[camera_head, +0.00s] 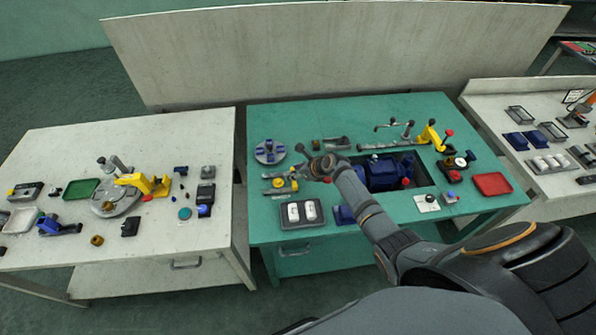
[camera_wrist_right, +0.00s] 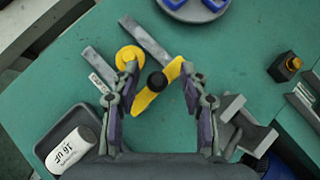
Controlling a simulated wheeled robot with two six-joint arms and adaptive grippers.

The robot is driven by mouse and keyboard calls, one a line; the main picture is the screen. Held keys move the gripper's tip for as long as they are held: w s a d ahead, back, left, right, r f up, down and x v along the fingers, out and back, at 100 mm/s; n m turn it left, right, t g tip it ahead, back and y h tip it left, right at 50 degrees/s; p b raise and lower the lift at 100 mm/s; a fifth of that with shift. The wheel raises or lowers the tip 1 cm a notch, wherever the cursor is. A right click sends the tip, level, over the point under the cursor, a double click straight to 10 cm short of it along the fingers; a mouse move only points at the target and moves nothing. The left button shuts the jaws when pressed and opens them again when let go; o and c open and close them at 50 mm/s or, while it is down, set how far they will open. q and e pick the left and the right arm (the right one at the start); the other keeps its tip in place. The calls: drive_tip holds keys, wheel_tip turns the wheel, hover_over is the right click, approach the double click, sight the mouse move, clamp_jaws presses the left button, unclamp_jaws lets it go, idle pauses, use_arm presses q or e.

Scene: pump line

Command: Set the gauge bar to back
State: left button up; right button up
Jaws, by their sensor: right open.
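The gauge bar appears to be the yellow bar (camera_wrist_right: 147,98) with a black knob (camera_wrist_right: 157,81), seen in the right wrist view beside a yellow disc (camera_wrist_right: 130,57) and grey metal strips (camera_wrist_right: 147,40). In the head view this yellow fixture (camera_head: 285,184) sits on the left part of the green table. My right gripper (camera_head: 318,166) is above the table just right of the fixture. In the wrist view the fingers of my right gripper (camera_wrist_right: 160,72) are apart, with the knob and bar between them in the picture. Whether they touch the bar cannot be told. My left gripper is not in view.
A dark tray with white cylinders (camera_wrist_right: 82,145) lies near the fixture. A round grey plate with blue pieces (camera_head: 270,152) is behind it. A recess with a blue pump (camera_head: 385,172) lies right. A red tray (camera_head: 492,184) is at the far right of the green table (camera_head: 262,225).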

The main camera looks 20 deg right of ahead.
drive_tip(key=v, duration=1.2)
